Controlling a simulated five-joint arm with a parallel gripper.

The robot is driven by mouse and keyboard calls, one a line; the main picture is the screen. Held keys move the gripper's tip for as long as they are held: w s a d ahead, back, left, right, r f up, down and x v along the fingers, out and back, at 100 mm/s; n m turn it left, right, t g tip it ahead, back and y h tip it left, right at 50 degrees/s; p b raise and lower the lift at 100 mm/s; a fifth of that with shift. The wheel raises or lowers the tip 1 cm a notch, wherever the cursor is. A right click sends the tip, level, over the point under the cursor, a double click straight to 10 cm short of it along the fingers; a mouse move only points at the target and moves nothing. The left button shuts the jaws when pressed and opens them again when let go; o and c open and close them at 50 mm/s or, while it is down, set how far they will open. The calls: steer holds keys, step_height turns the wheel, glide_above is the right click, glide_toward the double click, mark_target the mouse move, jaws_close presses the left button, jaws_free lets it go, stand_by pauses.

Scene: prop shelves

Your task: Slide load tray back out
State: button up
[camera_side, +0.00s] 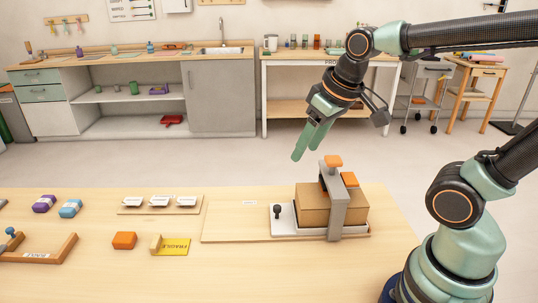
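The load tray (285,218) is a pale tray on a wooden base board (228,226) at the right part of the table. A small black knob (277,211) stands at the tray's left end. My gripper (304,150) hangs in the air above and behind the tray, pointing down to the left, apart from everything. Its two green fingers overlap in this view, so their gap is unclear. Nothing shows between them.
Left on the table are an orange block (124,240), a yellow FRAGILE card (174,247), a board with white labels (160,209), purple (44,204) and blue (70,208) items, and a wooden frame (40,257). The base board is bare left of the tray.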

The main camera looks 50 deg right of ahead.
steer(key=w+f+g, duration=0.3)
steer(key=w+f, duration=0.1)
steer(key=w, duration=0.2)
steer(key=g, duration=0.2)
glide_toward(277, 206)
step_height(277, 206, down, 9)
steer(key=shift+s, duration=0.15)
jaws_close()
steer(key=shift+r, duration=0.1)
stand_by(1.4)
